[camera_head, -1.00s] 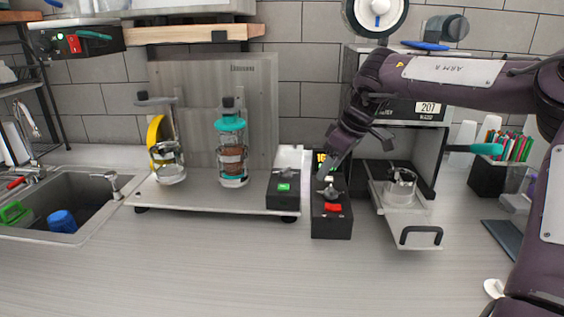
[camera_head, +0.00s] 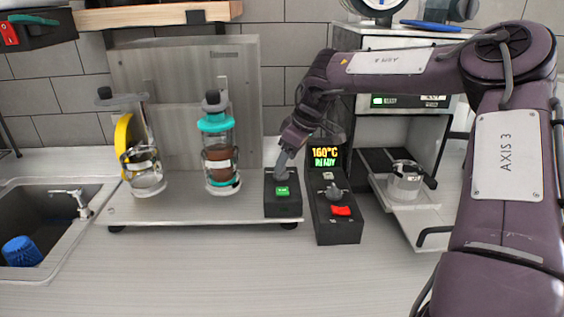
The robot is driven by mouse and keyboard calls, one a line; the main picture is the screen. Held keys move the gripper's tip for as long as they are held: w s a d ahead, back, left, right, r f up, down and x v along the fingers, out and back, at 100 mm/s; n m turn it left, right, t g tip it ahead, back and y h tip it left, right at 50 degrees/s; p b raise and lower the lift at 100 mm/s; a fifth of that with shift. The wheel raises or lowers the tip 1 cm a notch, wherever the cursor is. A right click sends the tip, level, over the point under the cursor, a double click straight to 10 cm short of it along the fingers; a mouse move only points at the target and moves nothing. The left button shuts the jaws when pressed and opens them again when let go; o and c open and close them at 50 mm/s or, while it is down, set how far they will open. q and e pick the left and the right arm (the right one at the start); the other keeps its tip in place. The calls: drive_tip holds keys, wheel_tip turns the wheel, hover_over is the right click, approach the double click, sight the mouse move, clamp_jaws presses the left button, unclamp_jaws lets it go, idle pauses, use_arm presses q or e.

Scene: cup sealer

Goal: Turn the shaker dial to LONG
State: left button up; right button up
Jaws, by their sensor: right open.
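The shaker is a steel plate (camera_head: 190,211) with a tall back panel and two clamped vessels. Its dark control box (camera_head: 283,208) with a green-lit button (camera_head: 282,191) sits at the plate's right end. My right gripper (camera_head: 283,168) reaches down over the top of this box, where the dial is, and its jaws are open. The fingers hide the dial, so I cannot tell its setting or whether they touch it. My left gripper is not in view.
Just right stands another control box (camera_head: 338,228) with a knob (camera_head: 333,192), a red button and a display reading 160°C READY. Farther right is a sealer with a clear cup (camera_head: 405,180) on its pulled-out tray. A sink (camera_head: 50,220) is at left. The front counter is clear.

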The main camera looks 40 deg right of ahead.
drive_tip(key=x, duration=0.2)
drive_tip(key=shift+w+f, duration=0.25)
drive_tip(key=shift+w+a+f, duration=0.1)
drive_tip(key=shift+w+f, duration=0.15)
drive_tip(key=shift+f, duration=0.15)
drive_tip(key=shift+s, duration=0.1)
drive_tip(key=c, duration=1)
drive_tip(key=shift+f+m+h+b, duration=0.15)
drive_tip(key=shift+m+h+b, duration=0.45)
drive_tip(key=shift+m+b, duration=0.75)
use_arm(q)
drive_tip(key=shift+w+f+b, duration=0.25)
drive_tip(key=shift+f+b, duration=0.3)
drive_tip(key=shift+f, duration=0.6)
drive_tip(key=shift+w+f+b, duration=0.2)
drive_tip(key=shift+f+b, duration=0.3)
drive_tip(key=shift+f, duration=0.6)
use_arm(e)
drive_tip(key=shift+a+m+h, duration=0.1)
drive_tip(key=shift+m+h, duration=0.5)
drive_tip(key=shift+m, duration=0.95)
drive_tip(key=shift+r, duration=0.2)
drive_tip(key=o, duration=1)
